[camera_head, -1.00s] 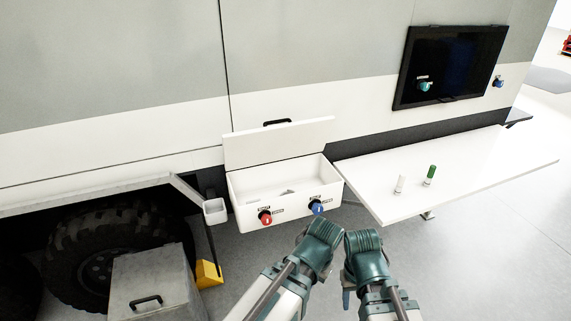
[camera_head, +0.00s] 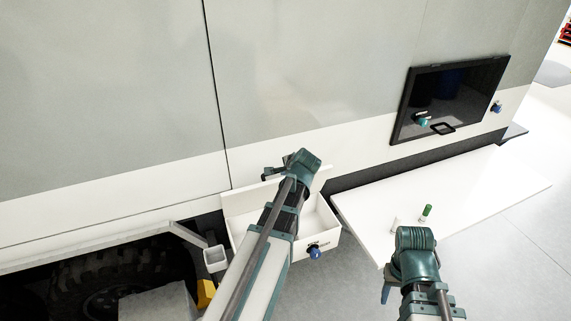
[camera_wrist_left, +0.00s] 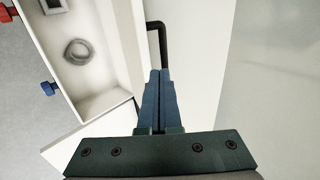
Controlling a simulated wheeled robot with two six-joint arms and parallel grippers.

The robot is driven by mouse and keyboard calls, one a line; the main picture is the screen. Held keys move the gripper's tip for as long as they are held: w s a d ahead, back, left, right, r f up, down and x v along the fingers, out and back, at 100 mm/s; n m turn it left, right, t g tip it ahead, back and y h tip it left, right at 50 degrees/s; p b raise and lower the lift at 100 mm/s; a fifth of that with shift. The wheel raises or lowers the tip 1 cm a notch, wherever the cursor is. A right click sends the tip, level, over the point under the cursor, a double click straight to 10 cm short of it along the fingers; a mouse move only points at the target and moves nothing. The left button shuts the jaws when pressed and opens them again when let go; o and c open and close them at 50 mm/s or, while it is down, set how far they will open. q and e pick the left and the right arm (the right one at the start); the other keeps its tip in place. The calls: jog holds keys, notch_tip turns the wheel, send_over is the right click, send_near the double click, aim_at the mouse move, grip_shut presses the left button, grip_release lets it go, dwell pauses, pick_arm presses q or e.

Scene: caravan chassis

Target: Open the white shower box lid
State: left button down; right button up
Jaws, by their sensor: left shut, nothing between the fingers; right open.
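The white shower box (camera_head: 329,225) hangs on the caravan wall, and its lid (camera_head: 322,178) stands raised at the wall side. The box interior shows in the left wrist view (camera_wrist_left: 98,75). My left gripper (camera_head: 272,174) reaches across the box to the lid's black handle (camera_head: 267,178) and hides much of lid and box. In the left wrist view its blue fingers (camera_wrist_left: 155,75) are together and empty, tips beside the handle (camera_wrist_left: 156,28); contact is unclear. My right gripper (camera_head: 387,292) is at the lower right, away from the box; its fingers are mostly hidden.
A blue knob (camera_head: 314,252) sits on the box front. A white table (camera_head: 460,195) to the right carries a green-capped bottle (camera_head: 425,213) and a white one (camera_head: 396,224). A grey case (camera_head: 155,303) stands by the wheel at lower left.

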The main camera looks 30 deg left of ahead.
aim_at(275, 187)
pick_arm(q)
jog(key=shift+f, duration=0.2)
jog(key=b+x, duration=0.7)
jog(key=x, duration=0.2)
jog(key=shift+a+f, duration=0.1)
jog(key=shift+f, duration=0.1)
jog(key=shift+w+a+f, duration=0.1)
jog(key=shift+w+a, duration=0.05)
jog(key=shift+a, duration=0.05)
jog(key=shift+w+a+r, duration=0.35)
jog(key=shift+w+a, duration=0.15)
jog(key=shift+a+f, duration=0.1)
